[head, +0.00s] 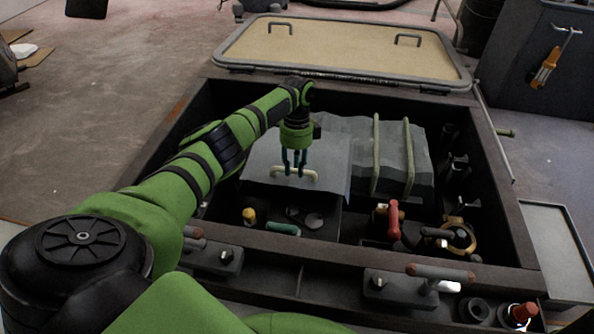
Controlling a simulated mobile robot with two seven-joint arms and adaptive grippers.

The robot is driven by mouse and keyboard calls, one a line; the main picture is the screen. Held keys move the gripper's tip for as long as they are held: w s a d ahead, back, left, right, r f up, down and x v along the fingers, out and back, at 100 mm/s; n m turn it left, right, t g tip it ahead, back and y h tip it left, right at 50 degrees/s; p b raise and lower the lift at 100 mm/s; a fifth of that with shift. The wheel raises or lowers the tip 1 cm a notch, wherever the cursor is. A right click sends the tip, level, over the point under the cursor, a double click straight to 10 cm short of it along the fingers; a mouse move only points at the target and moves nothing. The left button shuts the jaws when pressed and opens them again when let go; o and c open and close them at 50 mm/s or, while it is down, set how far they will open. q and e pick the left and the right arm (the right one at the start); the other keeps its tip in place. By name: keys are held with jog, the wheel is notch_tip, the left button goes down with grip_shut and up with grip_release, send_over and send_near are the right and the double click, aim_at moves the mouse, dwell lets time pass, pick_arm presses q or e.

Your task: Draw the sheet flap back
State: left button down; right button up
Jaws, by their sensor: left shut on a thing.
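The grey sheet flap (335,158) lies in the dark open box, covering its middle part. A pale bar handle (311,176) is on the flap near its front edge. My left gripper (294,172) reaches in from the left, points down and is shut on the pale handle. Beneath the flap's front edge, small items show in a compartment. What lies under the flap is hidden. My right gripper is not in view.
The hinged lid (340,48) lies open behind the box. A grey block with two pale straps (392,160) is right of the flap. A red-handled tool (393,220) and a brass ring (460,238) sit at the front right. The box's dark rim (400,255) surrounds everything.

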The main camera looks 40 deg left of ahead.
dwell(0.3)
pick_arm(q)
jog(key=c, duration=1)
grip_release()
notch_tip(320, 180, up, 12)
jog(key=w, duration=0.2)
jog(key=shift+a, duration=0.45)
jog(key=shift+w+f, duration=0.1)
jog(key=shift+f, duration=0.05)
